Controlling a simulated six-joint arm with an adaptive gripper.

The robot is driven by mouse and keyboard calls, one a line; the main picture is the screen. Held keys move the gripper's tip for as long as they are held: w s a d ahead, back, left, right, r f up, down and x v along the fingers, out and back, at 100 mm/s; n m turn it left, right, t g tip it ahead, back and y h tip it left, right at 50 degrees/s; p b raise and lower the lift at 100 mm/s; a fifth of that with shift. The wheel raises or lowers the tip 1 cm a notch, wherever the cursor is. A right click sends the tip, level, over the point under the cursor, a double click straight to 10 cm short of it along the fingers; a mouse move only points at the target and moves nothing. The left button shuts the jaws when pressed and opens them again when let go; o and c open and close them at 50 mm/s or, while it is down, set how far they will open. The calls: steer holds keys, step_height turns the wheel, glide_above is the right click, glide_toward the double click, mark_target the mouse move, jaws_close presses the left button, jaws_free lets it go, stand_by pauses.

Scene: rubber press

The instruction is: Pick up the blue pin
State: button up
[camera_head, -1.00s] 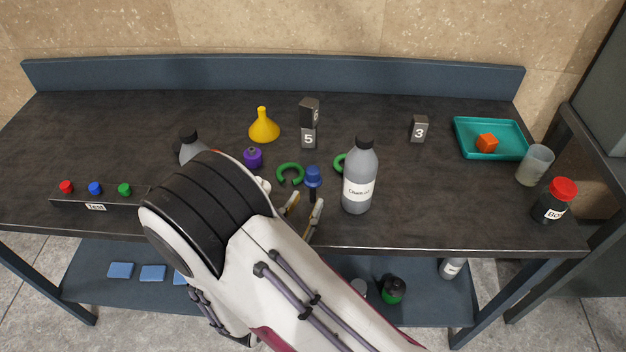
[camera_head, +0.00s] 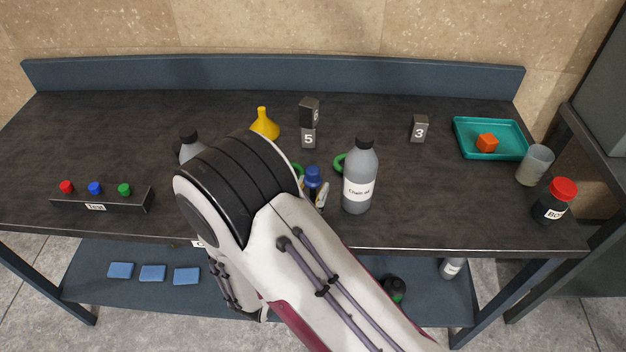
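The blue pin (camera_head: 314,174) stands upright on the dark worktop, just left of the grey bottle. Its blue head shows; its lower part is partly covered. My gripper (camera_head: 312,191) is at the pin, with one fingertip on its left and the other on its right. The fingers look apart, around the pin; contact is too small to tell. My arm (camera_head: 240,190) comes up from the lower right and hides the worktop left of the pin.
A labelled grey bottle (camera_head: 361,178) stands close right of the pin. A green ring (camera_head: 338,163) lies behind it, another is mostly hidden by my arm. Block 5 (camera_head: 308,139) and a yellow funnel (camera_head: 265,124) stand behind.

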mark_target(310, 183)
jaws_close()
steer(key=shift+r, duration=0.15)
steer(key=shift+r, duration=4.85)
